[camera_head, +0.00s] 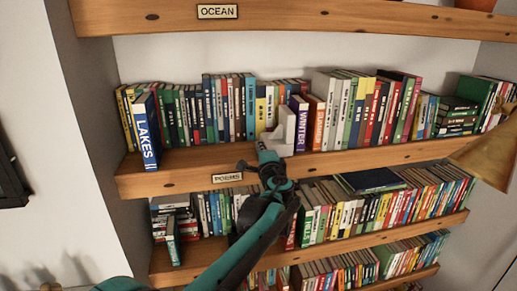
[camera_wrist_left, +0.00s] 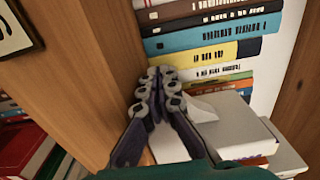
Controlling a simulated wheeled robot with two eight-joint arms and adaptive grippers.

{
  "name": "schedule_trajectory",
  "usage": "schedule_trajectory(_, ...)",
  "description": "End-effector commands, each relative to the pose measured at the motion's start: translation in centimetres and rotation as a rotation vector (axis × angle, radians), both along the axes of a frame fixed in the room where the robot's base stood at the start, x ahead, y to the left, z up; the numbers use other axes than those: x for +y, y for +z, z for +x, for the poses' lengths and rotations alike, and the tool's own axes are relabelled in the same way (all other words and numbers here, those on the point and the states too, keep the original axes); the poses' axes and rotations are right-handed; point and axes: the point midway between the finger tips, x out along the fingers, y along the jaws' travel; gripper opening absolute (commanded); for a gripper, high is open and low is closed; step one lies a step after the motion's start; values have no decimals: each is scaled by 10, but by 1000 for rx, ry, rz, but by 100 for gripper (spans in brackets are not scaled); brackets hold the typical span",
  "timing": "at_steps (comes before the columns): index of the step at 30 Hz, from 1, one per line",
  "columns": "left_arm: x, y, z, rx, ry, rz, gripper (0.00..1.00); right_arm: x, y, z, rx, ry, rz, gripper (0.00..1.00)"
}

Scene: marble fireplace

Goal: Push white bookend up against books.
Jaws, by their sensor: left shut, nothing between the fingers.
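The white bookend (camera_head: 285,125) stands on the middle shelf, between a row of books on its left and the purple WINTER book (camera_head: 300,127) on its right. Its pale block also fills the lower right of the left wrist view (camera_wrist_left: 235,128). The row on its left includes a yellow book (camera_head: 260,112) and a teal book (camera_head: 250,105); the yellow one also shows in the wrist view (camera_wrist_left: 205,57). My left gripper (camera_head: 264,153) is shut and empty at the shelf's front, close to the bookend's lower part. Whether it touches the bookend I cannot tell.
The wooden shelf edge (camera_head: 180,180) runs below the bookend. The blue LAKES book (camera_head: 146,130) stands forward at the left. A gold cone-shaped object (camera_head: 488,150) hangs into view at the right. Books fill the lower shelves, and an OCEAN label (camera_head: 217,11) marks the shelf above.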

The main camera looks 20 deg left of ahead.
Motion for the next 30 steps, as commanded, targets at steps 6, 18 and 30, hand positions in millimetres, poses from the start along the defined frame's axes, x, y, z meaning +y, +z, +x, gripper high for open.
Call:
schedule_trajectory(6,-7,-1,4,0,-2,0,0,0,-1,0,0,0,0,49)
schedule_trajectory(18,-17,-1,10,0,-2,0,0,0,-2,0,0,0,0,49)
schedule_trajectory(30,-28,-2,17,0,-2,0,0,0,-2,0,0,0,0,49)
